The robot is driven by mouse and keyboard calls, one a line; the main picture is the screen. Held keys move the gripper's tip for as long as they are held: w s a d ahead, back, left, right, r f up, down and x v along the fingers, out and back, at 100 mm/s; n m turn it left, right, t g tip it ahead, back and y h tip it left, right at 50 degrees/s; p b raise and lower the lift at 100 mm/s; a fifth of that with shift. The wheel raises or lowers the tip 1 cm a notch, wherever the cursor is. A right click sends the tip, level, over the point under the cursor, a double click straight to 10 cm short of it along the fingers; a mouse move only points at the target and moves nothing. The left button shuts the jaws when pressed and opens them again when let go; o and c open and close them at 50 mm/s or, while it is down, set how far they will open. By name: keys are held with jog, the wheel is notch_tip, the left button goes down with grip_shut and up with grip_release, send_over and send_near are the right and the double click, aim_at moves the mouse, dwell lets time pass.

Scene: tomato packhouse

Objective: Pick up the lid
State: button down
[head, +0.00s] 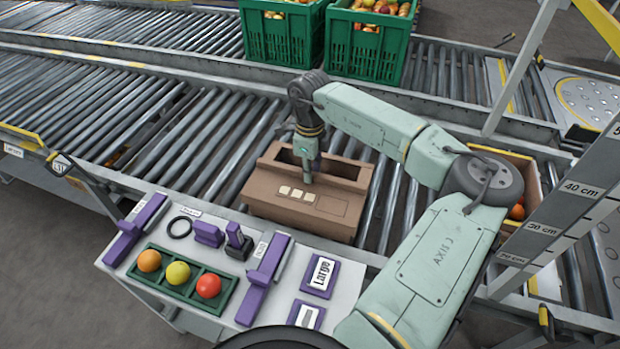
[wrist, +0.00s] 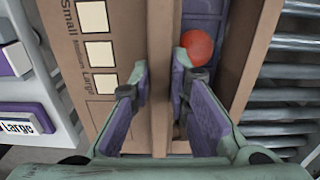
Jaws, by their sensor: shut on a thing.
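A brown cardboard box (head: 330,222) sits on the roller conveyor, with pale squares on its near panel. The panel, taken as the lid (wrist: 108,110), shows the printed words Small, Medium and Large in the wrist view. An upright brown ridge (wrist: 162,110) runs along its edge beside the box's open slot. My gripper (head: 308,178) is over the box. In the wrist view its purple-padded fingers (wrist: 162,72) stand on both sides of the ridge, shut on it. A red tomato (wrist: 197,46) shows in the slot. The fingertips' contact is partly hidden.
A white side table (head: 185,278) holds a green tray (head: 226,296) of fruit, purple blocks and label plates at the near left. Green crates (head: 290,38) stand behind. Another box of fruit (head: 533,180) is at right, beside a height gauge (head: 575,190).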

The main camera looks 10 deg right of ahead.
dwell(0.3)
notch_tip(320, 180, up, 17)
jog(key=p, duration=0.2)
jog(key=shift+f, duration=0.2)
dwell(1.3)
